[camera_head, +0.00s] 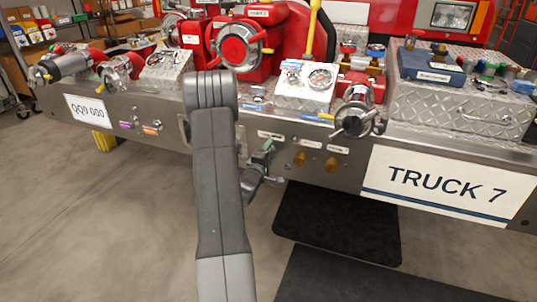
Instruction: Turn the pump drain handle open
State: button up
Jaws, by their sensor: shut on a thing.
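The pump drain handle (264,152) shows as a small dark, greenish lever on the front face of the steel bumper, below a small white label. My gripper (257,172) is low at the bumper front, just right of my grey arm, and is shut on the handle. The fingers are small and dark here, so their exact grip is hard to make out. My arm link rises in front of the bumper and hides part of the face left of the handle.
The steel bumper (150,113) carries a red pump (236,47) and gauges on top. Two brass knobs (300,159) sit right of the handle. A capped outlet (354,118) juts out farther right, near the TRUCK 7 plate (440,185). Floor in front is clear, with dark mats.

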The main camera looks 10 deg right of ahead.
jog(key=o, duration=1)
jog(key=p+v, duration=0.1)
jog(key=v, duration=1.2)
jog(key=shift+s+a+p, duration=0.3)
jog(key=b+x, duration=0.1)
jog(key=x, duration=1.3)
jog(key=shift+b, duration=0.4)
jog(key=shift+s, duration=0.1)
